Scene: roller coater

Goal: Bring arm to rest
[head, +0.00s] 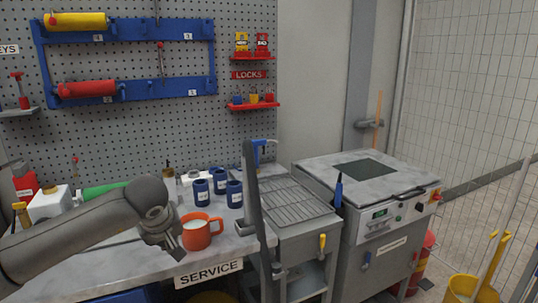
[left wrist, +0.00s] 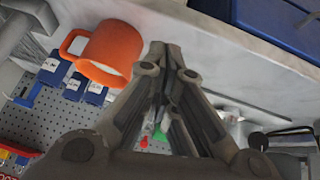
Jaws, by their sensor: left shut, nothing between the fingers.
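My left gripper (head: 172,243) hangs over the front of the grey service bench (head: 125,262), just left of an orange mug (head: 199,236) with pale contents. The mug stands upright. In the left wrist view my left gripper (left wrist: 162,60) has its fingers together with nothing between them. The mug (left wrist: 108,50) shows beside the fingers there, with its handle facing away from them. I cannot tell whether finger and mug touch. My left arm comes in low from the left across the bench. My right gripper is not in view.
Several dark blue cans (head: 234,194) stand behind the mug. White containers (head: 50,204) and a green roller (head: 101,190) lie farther left. A yellow bucket (head: 470,290) stands at the right.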

